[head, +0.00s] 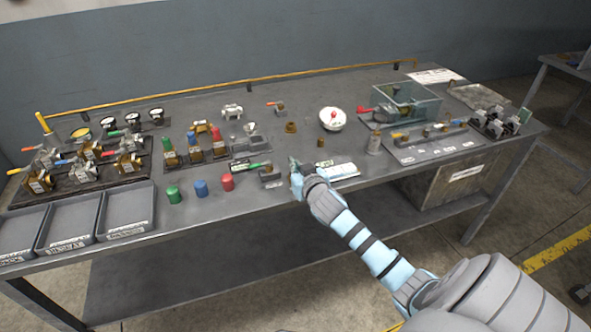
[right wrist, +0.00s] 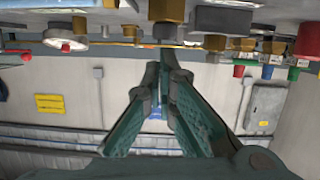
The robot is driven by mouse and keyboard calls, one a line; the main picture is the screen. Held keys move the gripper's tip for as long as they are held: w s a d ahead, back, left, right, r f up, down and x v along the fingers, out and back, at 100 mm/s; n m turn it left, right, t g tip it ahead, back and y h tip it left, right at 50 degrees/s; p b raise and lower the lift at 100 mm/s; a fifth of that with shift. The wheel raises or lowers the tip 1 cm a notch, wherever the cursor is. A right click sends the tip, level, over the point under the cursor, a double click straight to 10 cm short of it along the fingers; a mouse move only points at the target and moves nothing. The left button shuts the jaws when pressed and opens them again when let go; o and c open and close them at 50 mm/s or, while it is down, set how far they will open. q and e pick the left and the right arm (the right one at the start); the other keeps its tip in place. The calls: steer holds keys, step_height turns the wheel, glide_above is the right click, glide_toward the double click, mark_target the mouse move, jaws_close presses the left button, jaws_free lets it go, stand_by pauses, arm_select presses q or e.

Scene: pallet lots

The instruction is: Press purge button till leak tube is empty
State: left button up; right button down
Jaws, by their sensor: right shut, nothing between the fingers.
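My right gripper (head: 294,163) is over the front edge of the workbench, with its fingers together and empty. In the right wrist view, which looks upside down, its two teal fingers (right wrist: 168,62) meet at the tips just below a small grey cylindrical part (right wrist: 167,31); I cannot tell whether they touch it. A small dark grey block (head: 271,179) sits just left of the gripper. No part is clearly marked as the purge button. A clear upright cylinder (head: 374,143) to the right may be the leak tube; its contents are too small to read. My left gripper is out of view.
A white labelled panel (head: 337,171) lies just right of the gripper. Green (head: 174,194), blue (head: 201,188) and red (head: 227,182) caps stand near the front edge. Grey trays (head: 128,229) are at left.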

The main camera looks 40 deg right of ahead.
steer(key=shift+f, duration=0.15)
steer(key=shift+f+b, duration=0.45)
steer(key=shift+f, duration=0.45)
steer(key=shift+s, duration=0.2)
step_height(320, 180, up, 5)
steer(key=p, duration=0.6)
steer(key=v, duration=0.9)
steer(key=shift+s+a+f, duration=0.15)
steer(key=shift+s+a, duration=0.05)
steer(key=shift+a, duration=0.15)
